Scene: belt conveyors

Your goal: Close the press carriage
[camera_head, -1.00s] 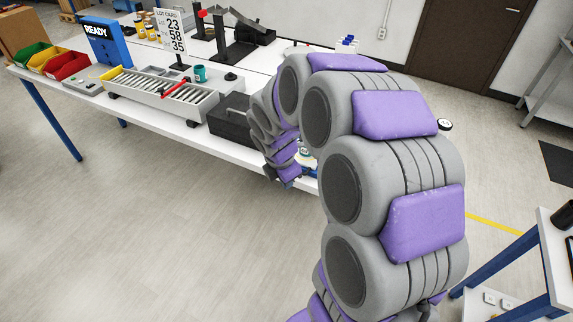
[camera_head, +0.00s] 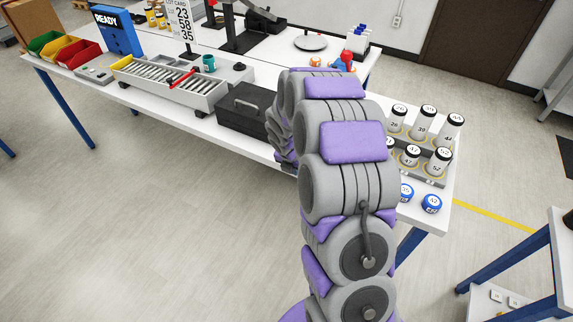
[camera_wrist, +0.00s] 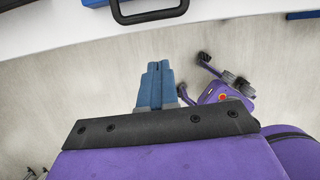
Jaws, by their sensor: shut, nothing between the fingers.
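I cannot tell for sure which part is the press carriage. A black machine (camera_head: 240,38) with an upright frame and a dark sloped part stands at the back of the white bench in the head view. My gripper (camera_wrist: 158,66) shows in the wrist view as two blue fingers, closed together and empty, over the floor. A black U-shaped handle (camera_wrist: 148,18) lies beyond the fingertips at the bench edge, apart from them. I cannot tell what it belongs to. In the head view my arm hides the gripper.
A black box (camera_head: 243,112) with a handle sits near the bench's front edge, left of my arm. A roller conveyor (camera_head: 170,80) lies left of it. White numbered bottles (camera_head: 421,123) and blue-lidded jars (camera_head: 431,203) stand right of my arm. The floor in front is clear.

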